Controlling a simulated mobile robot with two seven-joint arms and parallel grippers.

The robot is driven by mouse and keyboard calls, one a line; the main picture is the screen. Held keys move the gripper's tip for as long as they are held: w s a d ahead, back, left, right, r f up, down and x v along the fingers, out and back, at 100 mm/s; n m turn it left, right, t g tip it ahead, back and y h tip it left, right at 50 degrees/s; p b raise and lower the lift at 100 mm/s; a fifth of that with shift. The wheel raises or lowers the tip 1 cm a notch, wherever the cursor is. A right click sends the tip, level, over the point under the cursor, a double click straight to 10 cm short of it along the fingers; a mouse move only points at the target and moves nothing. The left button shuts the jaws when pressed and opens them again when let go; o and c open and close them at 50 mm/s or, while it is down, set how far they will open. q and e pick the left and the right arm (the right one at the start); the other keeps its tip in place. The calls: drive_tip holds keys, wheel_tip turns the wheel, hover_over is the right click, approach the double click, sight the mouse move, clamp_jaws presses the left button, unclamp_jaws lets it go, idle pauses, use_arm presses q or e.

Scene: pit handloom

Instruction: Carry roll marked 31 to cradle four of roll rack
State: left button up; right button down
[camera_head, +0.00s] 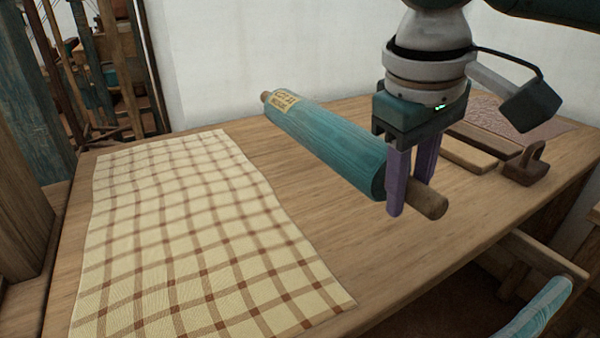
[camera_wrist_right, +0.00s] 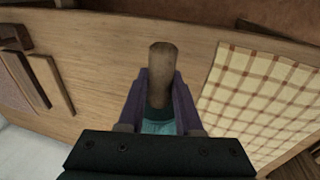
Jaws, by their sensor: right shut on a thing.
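A teal roll (camera_head: 325,145) with a wooden core lies along the table, angled from the back left to the front right. A yellow label near its far end is too small to read surely. My right gripper (camera_head: 410,205) points down, its purple fingers shut on the roll's near wooden core end. The right wrist view shows the core (camera_wrist_right: 161,75) between the two fingers (camera_wrist_right: 160,95). I cannot tell whether the roll touches the table. My left gripper is not in view. No cradle of the roll rack is clearly identifiable.
The wooden table (camera_head: 245,160) bears a checked cloth (camera_head: 190,235) on the left. Wooden boards (camera_head: 470,155) and a brown wooden tool (camera_head: 525,165) lie on the right. Another teal roll (camera_head: 540,310) shows below the table's right edge, near a wooden bar (camera_head: 545,255).

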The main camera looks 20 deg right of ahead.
drive_tip(key=x, duration=0.2)
drive_tip(key=a+b+x, duration=0.1)
drive_tip(key=x, duration=0.2)
drive_tip(key=b+x, duration=0.1)
drive_tip(key=x, duration=0.2)
drive_tip(key=shift+s+a+f, duration=0.2)
drive_tip(key=shift+s+a, duration=0.05)
drive_tip(key=shift+a, duration=0.1)
drive_tip(key=c, duration=0.6)
unclamp_jaws()
